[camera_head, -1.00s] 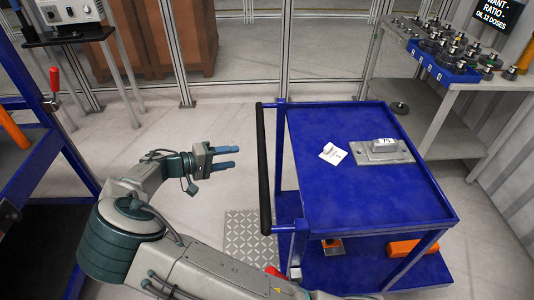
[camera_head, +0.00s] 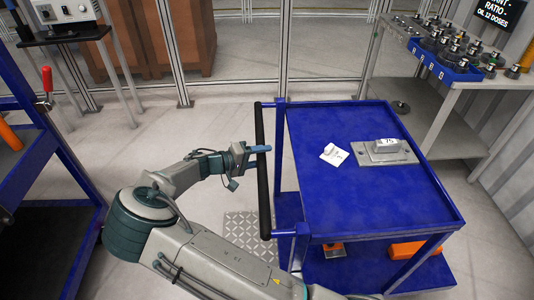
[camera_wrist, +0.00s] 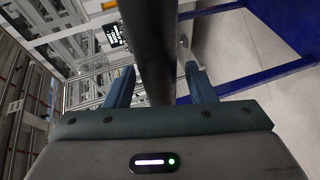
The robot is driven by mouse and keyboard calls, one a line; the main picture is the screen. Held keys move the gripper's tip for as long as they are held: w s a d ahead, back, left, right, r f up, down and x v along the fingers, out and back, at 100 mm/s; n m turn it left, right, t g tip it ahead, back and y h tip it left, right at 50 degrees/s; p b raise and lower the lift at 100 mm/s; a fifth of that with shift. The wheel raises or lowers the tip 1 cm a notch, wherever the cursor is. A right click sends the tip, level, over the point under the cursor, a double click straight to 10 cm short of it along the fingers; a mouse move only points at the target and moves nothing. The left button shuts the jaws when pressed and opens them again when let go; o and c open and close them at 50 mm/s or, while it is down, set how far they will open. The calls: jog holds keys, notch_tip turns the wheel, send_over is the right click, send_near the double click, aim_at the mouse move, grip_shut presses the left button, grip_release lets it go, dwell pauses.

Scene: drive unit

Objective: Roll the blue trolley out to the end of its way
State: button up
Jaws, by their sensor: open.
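The blue trolley (camera_head: 350,118) stands at the right of the head view, with a flat top, a lower shelf and a black push bar (camera_head: 262,180) along its left side. My gripper (camera_head: 262,149) is at the upper half of this bar. In the wrist view, the black bar (camera_wrist: 154,45) runs between the two blue fingers of my gripper (camera_wrist: 160,90). The fingers are open, with a gap to the bar visible on at least one side. I cannot tell whether either finger touches it.
On the trolley top lie a grey metal block (camera_head: 386,152) and a white tag (camera_head: 333,154). An orange object (camera_head: 410,249) is on its lower shelf. A grey bench (camera_head: 438,118) with several knobbed parts stands behind right. A blue rack (camera_head: 45,180) stands left.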

jog(key=shift+x, duration=1.2)
grip_shut()
dwell(0.6)
